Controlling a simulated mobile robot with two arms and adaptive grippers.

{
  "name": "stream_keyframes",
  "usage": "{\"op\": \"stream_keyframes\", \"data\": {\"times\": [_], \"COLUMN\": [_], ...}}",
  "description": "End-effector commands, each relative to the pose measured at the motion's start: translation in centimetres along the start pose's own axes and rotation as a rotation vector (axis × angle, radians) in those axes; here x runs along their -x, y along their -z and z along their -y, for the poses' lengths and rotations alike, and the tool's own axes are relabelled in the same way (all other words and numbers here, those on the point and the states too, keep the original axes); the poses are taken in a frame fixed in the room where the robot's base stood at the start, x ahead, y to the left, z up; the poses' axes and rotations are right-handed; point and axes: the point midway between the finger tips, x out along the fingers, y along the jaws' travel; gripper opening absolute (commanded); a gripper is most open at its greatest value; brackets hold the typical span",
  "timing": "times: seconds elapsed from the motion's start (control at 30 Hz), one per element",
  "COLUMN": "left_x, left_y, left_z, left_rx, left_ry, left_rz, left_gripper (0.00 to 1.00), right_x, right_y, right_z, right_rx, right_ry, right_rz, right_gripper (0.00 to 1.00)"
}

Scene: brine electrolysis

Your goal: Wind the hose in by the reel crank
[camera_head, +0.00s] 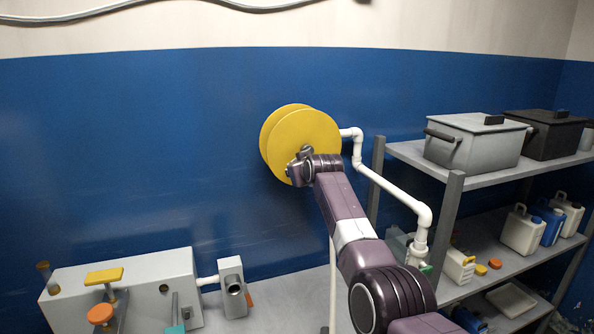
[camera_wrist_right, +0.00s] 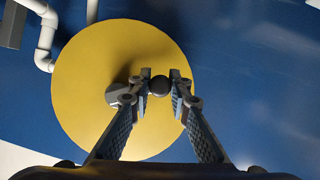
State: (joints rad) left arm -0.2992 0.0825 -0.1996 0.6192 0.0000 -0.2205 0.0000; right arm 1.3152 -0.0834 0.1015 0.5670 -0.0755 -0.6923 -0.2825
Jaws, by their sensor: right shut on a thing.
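The yellow hose reel (camera_head: 311,134) is mounted in front of the blue wall, and its round face fills the middle of the right wrist view (camera_wrist_right: 85,85). My right gripper (camera_head: 298,160) is at the lower left part of the reel's face. In the right wrist view my right gripper (camera_wrist_right: 160,84) is shut on the dark round knob of the reel crank (camera_wrist_right: 159,86). A grey crank part (camera_wrist_right: 118,95) shows just left of the fingers. The hose cannot be made out for sure. My left gripper is not in view.
A white pipe (camera_head: 390,190) runs from behind the reel down to the right. A grey shelf (camera_head: 455,180) with metal boxes and jugs stands at the right. A grey box unit (camera_head: 150,280) with yellow and orange handles stands at the lower left. The wall left of the reel is clear.

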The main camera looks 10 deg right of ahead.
Motion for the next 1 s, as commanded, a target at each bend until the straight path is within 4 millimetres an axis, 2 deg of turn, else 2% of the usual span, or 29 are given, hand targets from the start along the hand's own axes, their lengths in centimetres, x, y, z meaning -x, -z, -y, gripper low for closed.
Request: {"op": "stream_keyframes", "data": {"times": [0.4,0.43,0.57,1.0], "left_x": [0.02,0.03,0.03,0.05], "left_y": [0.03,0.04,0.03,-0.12], "left_z": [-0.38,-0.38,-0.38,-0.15], "left_rx": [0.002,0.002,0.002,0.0], "left_ry": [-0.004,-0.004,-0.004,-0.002], "left_rz": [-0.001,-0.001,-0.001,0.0], "left_gripper": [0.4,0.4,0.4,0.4], "right_x": [-0.08,-0.08,-0.06,0.3], "right_y": [-0.27,-0.27,-0.2,0.01], "right_z": [0.15,0.15,0.12,0.01], "right_rx": [-0.007,-0.007,-0.006,-0.005], "right_ry": [0.005,0.005,0.004,0.001], "right_rz": [0.005,0.005,0.004,-0.001], "right_gripper": [0.0,0.21,0.35,0.35]}}
